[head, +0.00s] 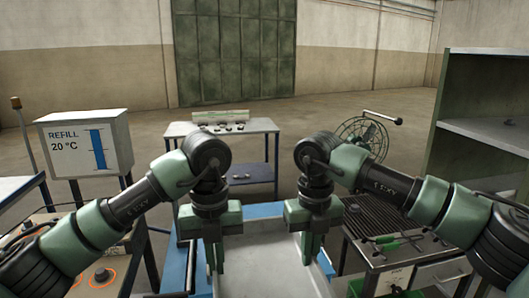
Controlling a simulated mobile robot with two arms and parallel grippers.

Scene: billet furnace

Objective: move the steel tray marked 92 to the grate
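A pale grey, flat tray-like surface (262,268) lies in front of me and runs out of the bottom of the picture. No number 92 is readable on it. My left gripper (215,262) points down at its left edge, and my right gripper (312,250) points down at its right edge. Their fingers look close together; I cannot tell whether they grip the edges or only stand beside them. The dark slatted grate (395,222) is to the right, partly hidden behind my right arm.
Blue framing (264,210) borders the grey surface. A grey table (262,126) with small items stands ahead. A fan (362,138) stands behind the grate. Green-handled tools (390,243) lie at the grate's front. A REFILL 20 °C sign (85,145) is left, a green shelf (480,125) right.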

